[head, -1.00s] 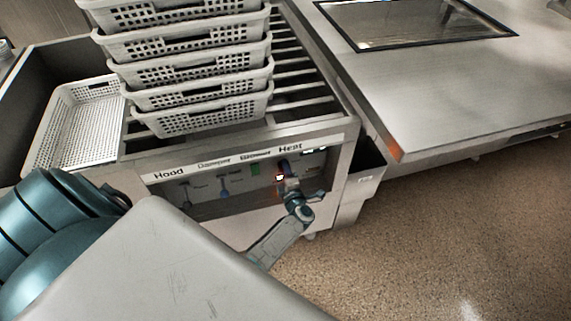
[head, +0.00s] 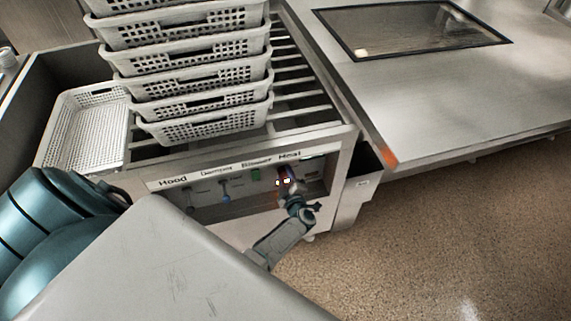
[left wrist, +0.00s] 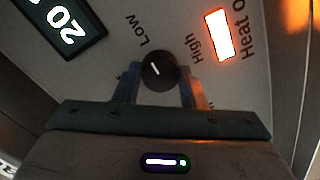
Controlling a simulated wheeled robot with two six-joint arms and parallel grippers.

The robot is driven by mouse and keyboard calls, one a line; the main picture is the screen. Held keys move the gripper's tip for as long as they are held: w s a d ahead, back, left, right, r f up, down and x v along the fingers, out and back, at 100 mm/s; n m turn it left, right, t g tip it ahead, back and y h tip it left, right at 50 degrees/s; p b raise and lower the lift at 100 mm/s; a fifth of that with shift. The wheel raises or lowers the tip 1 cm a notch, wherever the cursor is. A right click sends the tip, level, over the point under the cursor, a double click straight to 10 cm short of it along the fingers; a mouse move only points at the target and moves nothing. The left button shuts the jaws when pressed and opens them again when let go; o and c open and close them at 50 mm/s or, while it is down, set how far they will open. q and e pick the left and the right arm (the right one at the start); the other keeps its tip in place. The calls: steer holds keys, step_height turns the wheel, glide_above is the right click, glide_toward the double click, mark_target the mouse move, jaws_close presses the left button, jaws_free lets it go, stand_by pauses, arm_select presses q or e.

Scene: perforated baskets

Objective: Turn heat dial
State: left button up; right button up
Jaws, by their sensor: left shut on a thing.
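The heat dial (left wrist: 159,71) is a round black knob with a white pointer line, between the words Low and High in the left wrist view. The two fingers of my left gripper (left wrist: 160,88) stand on either side of the knob and are shut on it. In the head view my left gripper (head: 290,187) is at the recessed control panel (head: 228,190), under the Heat label, and hides the dial there. My right gripper is not in view.
An orange-lit indicator (left wrist: 219,34) by the Heat label and a digital display (left wrist: 62,26) flank the dial. A stack of perforated baskets (head: 200,82) stands on the rails above. A steel counter (head: 430,95) is at right.

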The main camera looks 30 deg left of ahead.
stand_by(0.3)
arm_select(q)
steer(key=o, duration=1)
steer(key=v, duration=1)
steer(key=shift+s+d+b, duration=0.25)
steer(key=shift+d+b, duration=0.05)
steer(key=shift+b, duration=0.15)
